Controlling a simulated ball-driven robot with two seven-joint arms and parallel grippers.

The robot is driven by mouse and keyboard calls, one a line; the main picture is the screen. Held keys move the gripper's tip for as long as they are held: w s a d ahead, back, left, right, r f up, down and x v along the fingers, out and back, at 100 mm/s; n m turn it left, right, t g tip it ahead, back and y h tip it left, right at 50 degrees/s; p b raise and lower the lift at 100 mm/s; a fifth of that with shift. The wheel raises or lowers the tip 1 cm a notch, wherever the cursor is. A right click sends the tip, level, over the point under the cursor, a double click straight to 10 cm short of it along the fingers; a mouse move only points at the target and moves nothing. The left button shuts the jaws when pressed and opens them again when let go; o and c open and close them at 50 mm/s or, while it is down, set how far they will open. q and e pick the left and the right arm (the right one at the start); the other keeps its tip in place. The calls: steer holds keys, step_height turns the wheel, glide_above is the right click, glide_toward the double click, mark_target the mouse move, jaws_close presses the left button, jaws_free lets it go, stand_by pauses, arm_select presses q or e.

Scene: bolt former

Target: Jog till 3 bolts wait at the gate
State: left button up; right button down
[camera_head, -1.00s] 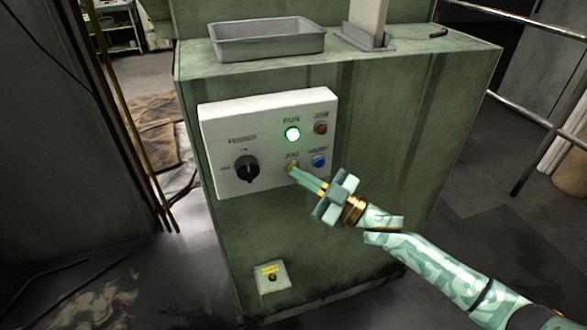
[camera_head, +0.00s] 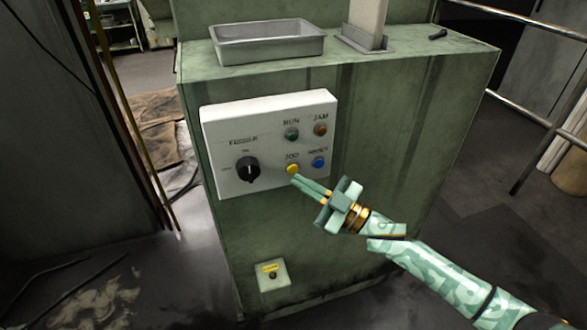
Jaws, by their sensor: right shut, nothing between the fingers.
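The white control panel (camera_head: 221,129) is on the front of the green machine (camera_head: 400,160). Its yellow JOG button (camera_head: 292,169) is in plain view. My right gripper (camera_head: 294,179) is shut and empty, its tips just below and beside the button; I cannot tell whether they touch it. The RUN lamp (camera_head: 291,134) is dark green and unlit. The JAM lamp (camera_head: 320,130) looks dull. The black feeder knob (camera_head: 248,169) points up toward ON. One dark bolt (camera_head: 438,35) lies on the machine top at the right. My left gripper is not in view.
A blue button (camera_head: 318,162) sits right of JOG. A grey metal tray (camera_head: 268,50) and an upright chute (camera_head: 366,25) stand on the machine top. A rail (camera_head: 540,115) runs at the right.

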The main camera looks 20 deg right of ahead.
steer(key=s+p, duration=0.2)
steer(key=s, duration=0.2)
steer(key=shift+s, duration=0.4)
steer(key=shift+d, duration=0.1)
